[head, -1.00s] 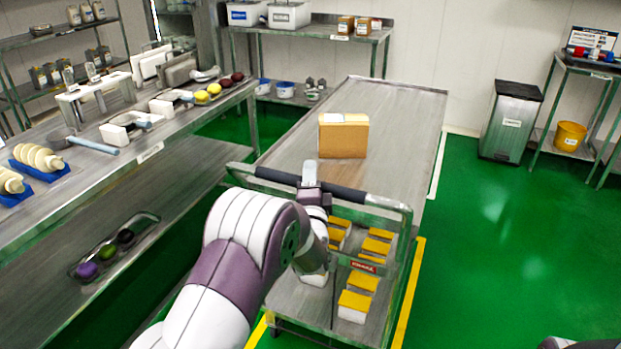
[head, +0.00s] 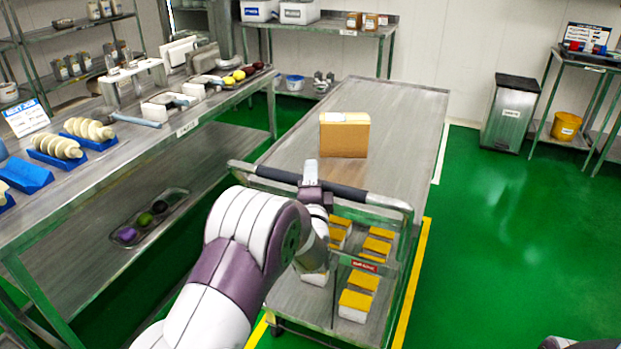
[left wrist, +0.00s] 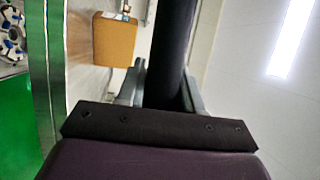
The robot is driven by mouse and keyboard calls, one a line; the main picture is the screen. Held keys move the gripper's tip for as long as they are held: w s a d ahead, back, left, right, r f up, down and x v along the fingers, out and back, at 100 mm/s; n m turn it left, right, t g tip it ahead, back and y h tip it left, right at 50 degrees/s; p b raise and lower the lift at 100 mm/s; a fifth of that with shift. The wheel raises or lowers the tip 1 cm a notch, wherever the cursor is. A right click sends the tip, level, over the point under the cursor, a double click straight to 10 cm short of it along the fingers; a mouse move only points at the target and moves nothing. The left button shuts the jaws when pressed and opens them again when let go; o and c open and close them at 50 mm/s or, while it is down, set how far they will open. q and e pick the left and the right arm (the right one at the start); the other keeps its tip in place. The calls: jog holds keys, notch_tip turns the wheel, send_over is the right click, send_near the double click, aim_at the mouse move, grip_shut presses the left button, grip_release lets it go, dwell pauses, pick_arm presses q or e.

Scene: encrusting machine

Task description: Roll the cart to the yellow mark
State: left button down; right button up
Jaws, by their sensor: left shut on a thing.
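The cart (head: 400,120) has a long metal top, a green frame and a black push handle (head: 345,192) at its near end. My left gripper (head: 311,180) is shut around this handle near its middle. In the left wrist view the dark handle (left wrist: 172,45) runs between the fingers. The yellow mark (head: 412,285) shows as a floor line along the cart's near right side, with a short piece (head: 258,330) at the near left. The cart's near end stands between these lines; the mark's near part is hidden. My right gripper is out of view.
A tan box (head: 343,136) stands on the cart top, and several yellow-lidded boxes (head: 355,303) are on its lower shelf. A long bench (head: 120,165) stands close on the left. A bin (head: 510,112) is at the back right. Green floor on the right is clear.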

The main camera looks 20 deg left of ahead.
pick_arm(q)
jog(key=shift+w, duration=0.15)
jog(key=c, duration=0.8)
grip_release()
jog(key=v, duration=1.3)
